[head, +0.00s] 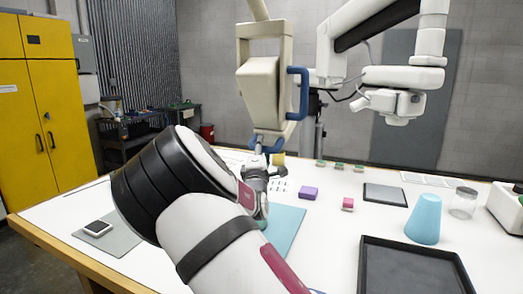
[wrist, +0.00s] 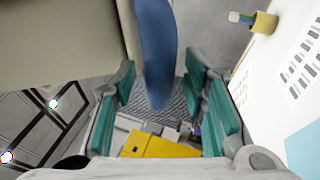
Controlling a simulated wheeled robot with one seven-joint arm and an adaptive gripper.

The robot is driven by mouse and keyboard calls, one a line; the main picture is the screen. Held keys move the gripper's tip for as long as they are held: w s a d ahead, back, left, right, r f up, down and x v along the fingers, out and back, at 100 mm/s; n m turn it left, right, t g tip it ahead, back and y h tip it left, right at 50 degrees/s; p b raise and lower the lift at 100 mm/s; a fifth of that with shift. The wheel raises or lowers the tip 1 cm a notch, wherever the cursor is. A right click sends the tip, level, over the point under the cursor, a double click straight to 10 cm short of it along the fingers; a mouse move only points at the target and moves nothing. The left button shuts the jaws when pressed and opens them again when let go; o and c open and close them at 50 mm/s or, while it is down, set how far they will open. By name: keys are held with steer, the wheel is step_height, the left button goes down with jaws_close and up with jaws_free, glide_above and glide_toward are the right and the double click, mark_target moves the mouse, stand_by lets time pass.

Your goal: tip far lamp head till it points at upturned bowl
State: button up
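A beige lamp head (head: 258,92) with blue handles hangs over the back of the table. Its lower blue handle (head: 270,146) is just above my gripper (head: 258,172) in the head view. In the wrist view, my gripper (wrist: 160,108) is open, with teal pads well apart. The blue handle (wrist: 160,60) reaches down between the fingers, with a gap visible on each side. The lamp's beige body (wrist: 60,40) fills the upper left there. A light blue tapered vessel (head: 424,220) stands wide end down at the table's right; it may be the upturned bowl.
A white jointed arm with a head (head: 398,103) hangs at the upper right. A yellow cup (wrist: 264,22) stands near the gripper.

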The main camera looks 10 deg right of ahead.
steer(key=shift+w, duration=0.15)
steer(key=shift+c, duration=0.4)
jaws_close()
steer(key=shift+r, duration=0.1)
steer(key=s+a+r+m+g+y+p, duration=0.1)
steer(key=s+a+r+g+p, duration=0.3)
steer(key=s+a+p, duration=0.4)
steer(key=shift+s+a+r+m+g+p, duration=0.4)
steer(key=shift+s+r+m+p, duration=0.25)
steer(key=shift+p, duration=1.7)
steer(key=shift+o, duration=0.4)
jaws_free()
steer(key=shift+d, duration=0.1)
